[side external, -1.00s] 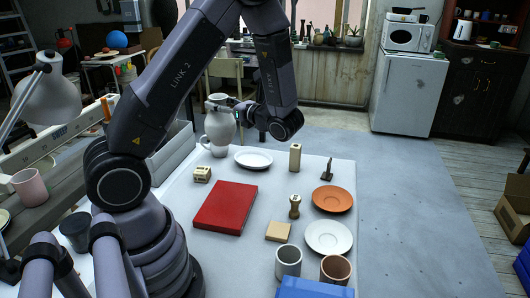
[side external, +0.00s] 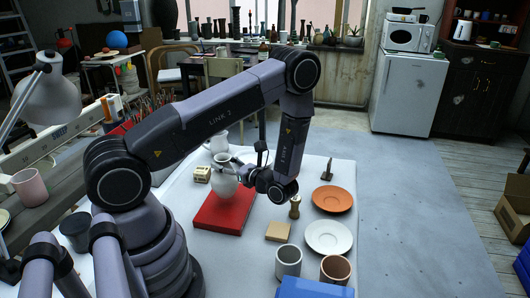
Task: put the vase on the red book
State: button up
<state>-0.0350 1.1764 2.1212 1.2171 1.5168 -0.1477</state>
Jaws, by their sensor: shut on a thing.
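The pale grey-white vase (side external: 223,185) is upright in my gripper (side external: 233,168), which is shut on it near its neck. In the side external view the vase appears over the back part of the red book (side external: 222,215). I cannot tell whether its base touches the cover or hangs just above it. The red book lies flat on the pale table, its front part bare. My gripper reaches in from the right side of the vase.
A white jug (side external: 218,141) stands behind the vase, and a small cream block (side external: 202,174) sits left of it. A wooden block (side external: 278,231), a wooden stamp (side external: 295,207), an orange saucer (side external: 332,199), a white saucer (side external: 328,238) and mugs (side external: 288,261) stand to the right.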

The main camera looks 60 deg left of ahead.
jog(key=shift+f, duration=1.45)
jog(key=shift+f, duration=0.15)
jog(key=o, duration=1.2)
